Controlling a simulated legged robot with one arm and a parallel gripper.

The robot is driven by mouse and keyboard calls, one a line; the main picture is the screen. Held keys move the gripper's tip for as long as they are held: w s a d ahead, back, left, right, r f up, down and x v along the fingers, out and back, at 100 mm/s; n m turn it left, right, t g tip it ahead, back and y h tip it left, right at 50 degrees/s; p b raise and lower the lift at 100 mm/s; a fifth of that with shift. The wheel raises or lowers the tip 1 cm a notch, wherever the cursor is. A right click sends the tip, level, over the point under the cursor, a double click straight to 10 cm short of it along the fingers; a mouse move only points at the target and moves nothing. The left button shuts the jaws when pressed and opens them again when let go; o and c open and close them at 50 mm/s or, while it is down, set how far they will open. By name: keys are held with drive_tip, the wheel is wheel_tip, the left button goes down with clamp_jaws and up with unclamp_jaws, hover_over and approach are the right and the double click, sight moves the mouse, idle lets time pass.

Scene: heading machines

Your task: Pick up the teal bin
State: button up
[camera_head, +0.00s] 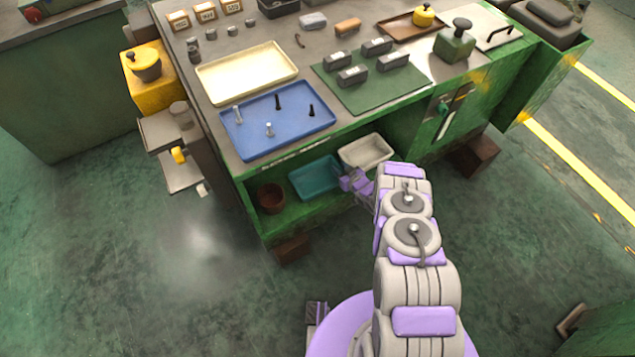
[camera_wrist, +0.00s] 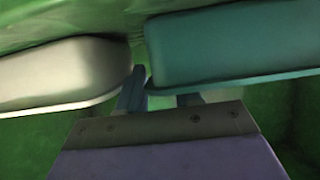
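The teal bin (camera_head: 316,178) sits on the green lower shelf of the workbench, left of a white bin, in the head view. In the wrist view the teal bin (camera_wrist: 230,45) fills the upper right. My gripper (camera_head: 347,182) is at the teal bin's right end. In the wrist view my gripper (camera_wrist: 160,92) has its fingers apart. The left finger lies in the narrow gap between the bins, close along the teal bin's corner. The right finger's tip is hidden by the teal bin's rim. I cannot tell whether either finger touches the bin.
The white bin (camera_head: 366,151) stands close beside my gripper, and it also shows in the wrist view (camera_wrist: 60,75). A brown pot (camera_head: 270,197) is left of the teal bin. The workbench top (camera_head: 300,70) overhangs the shelf and carries a blue tray (camera_head: 285,133).

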drive_tip(key=shift+w+a, duration=0.25)
drive_tip(key=shift+w, duration=0.1)
clamp_jaws()
